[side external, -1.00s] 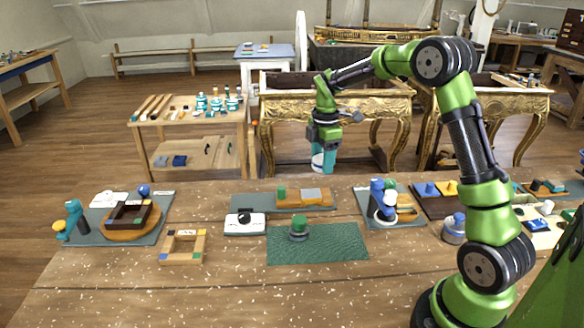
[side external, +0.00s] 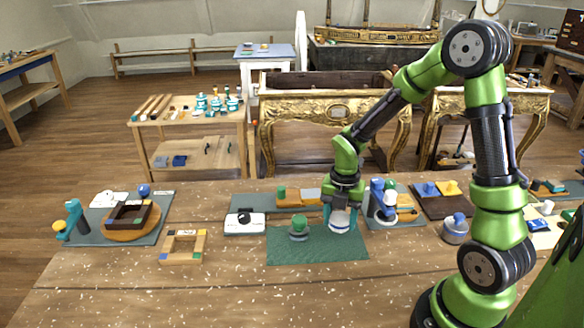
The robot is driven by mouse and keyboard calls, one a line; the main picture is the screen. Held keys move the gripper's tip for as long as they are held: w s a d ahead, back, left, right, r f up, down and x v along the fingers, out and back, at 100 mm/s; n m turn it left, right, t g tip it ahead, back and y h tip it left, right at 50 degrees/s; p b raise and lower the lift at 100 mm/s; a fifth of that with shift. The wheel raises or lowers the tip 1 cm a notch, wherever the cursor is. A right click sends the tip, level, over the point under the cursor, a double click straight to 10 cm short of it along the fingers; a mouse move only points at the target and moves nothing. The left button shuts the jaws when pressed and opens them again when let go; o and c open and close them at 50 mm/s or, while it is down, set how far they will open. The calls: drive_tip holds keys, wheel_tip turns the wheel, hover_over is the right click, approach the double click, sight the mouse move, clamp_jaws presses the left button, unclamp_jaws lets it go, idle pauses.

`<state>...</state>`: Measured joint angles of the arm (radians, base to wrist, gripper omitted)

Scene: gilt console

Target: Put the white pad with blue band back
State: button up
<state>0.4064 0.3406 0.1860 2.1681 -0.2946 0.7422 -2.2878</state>
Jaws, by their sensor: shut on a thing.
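The white pad with blue band (side external: 341,224) is between the fingers of my gripper (side external: 340,212), upright. My gripper points down and is shut on it. The pad appears over the back right part of the dark green mat (side external: 325,250); I cannot tell whether it touches the mat. A green-topped grey piece (side external: 299,230) stands on the mat to the left of the pad.
Right of my gripper, close by, is a grey board with a blue upright device (side external: 384,197). Behind the mat is a grey board with an orange block (side external: 288,200). A white box with a black knob (side external: 245,222) and a wooden frame (side external: 184,246) stand left. The front of the table is clear.

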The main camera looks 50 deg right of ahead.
sight(339, 227)
drive_tip(key=shift+f, duration=1.6)
drive_tip(key=shift+f, duration=0.1)
drive_tip(key=o, duration=0.9)
drive_tip(key=shift+o, duration=0.2)
